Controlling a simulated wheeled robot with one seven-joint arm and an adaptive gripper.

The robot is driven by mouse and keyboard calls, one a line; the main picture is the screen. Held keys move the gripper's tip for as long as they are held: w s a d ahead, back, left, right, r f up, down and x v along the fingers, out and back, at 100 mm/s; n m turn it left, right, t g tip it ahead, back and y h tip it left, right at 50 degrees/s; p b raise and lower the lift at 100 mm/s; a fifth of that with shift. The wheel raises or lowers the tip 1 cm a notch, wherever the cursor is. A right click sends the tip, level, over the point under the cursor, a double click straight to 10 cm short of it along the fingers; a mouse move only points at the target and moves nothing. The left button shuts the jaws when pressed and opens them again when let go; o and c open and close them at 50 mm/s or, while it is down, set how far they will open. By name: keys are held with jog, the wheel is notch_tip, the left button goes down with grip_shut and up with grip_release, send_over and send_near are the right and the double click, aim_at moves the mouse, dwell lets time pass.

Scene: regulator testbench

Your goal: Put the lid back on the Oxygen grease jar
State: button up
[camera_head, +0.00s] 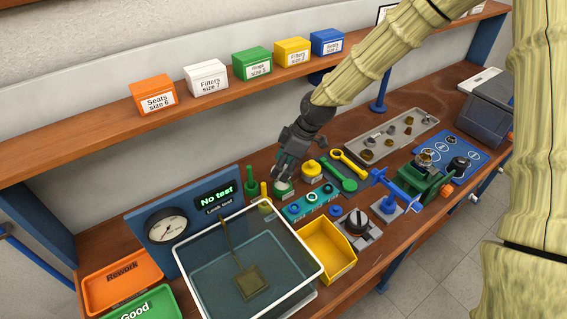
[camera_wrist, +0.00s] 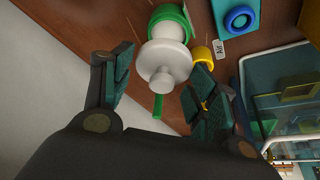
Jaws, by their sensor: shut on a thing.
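The white lid with a round knob (camera_wrist: 166,75) is between the fingers of my gripper (camera_wrist: 160,88) in the wrist view. My gripper is shut on the lid, though finger contact is hard to see. A green jar (camera_wrist: 185,14) lies just beyond the lid, partly covered by it in this view. In the head view my gripper (camera_head: 287,170) is directly above the green jar (camera_head: 283,189), which shows a pale top. I cannot tell whether lid and jar touch. No label on this jar is readable.
A yellow jar (camera_head: 312,171) stands right of the green one. Green (camera_head: 251,187) and yellow (camera_head: 265,204) upright items stand close on the left. The teal block (camera_head: 312,204), glass tank (camera_head: 240,262) and yellow bin (camera_head: 327,251) are in front. The shelf (camera_head: 225,99) is behind.

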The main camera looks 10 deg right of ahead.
jog(key=shift+f+b, duration=1)
jog(key=shift+f, duration=1.05)
jog(key=shift+r+p, duration=0.1)
jog(key=shift+p, duration=0.2)
jog(key=shift+f, duration=0.2)
dwell(1.4)
jog(key=o, duration=1.2)
jog(key=shift+d, duration=0.1)
jog(key=shift+r+p, duration=0.2)
jog(key=shift+p, duration=0.15)
jog(key=shift+s+r+p, duration=0.1)
jog(key=shift+r+p, duration=2.15)
jog(key=shift+r, duration=1.05)
grip_shut()
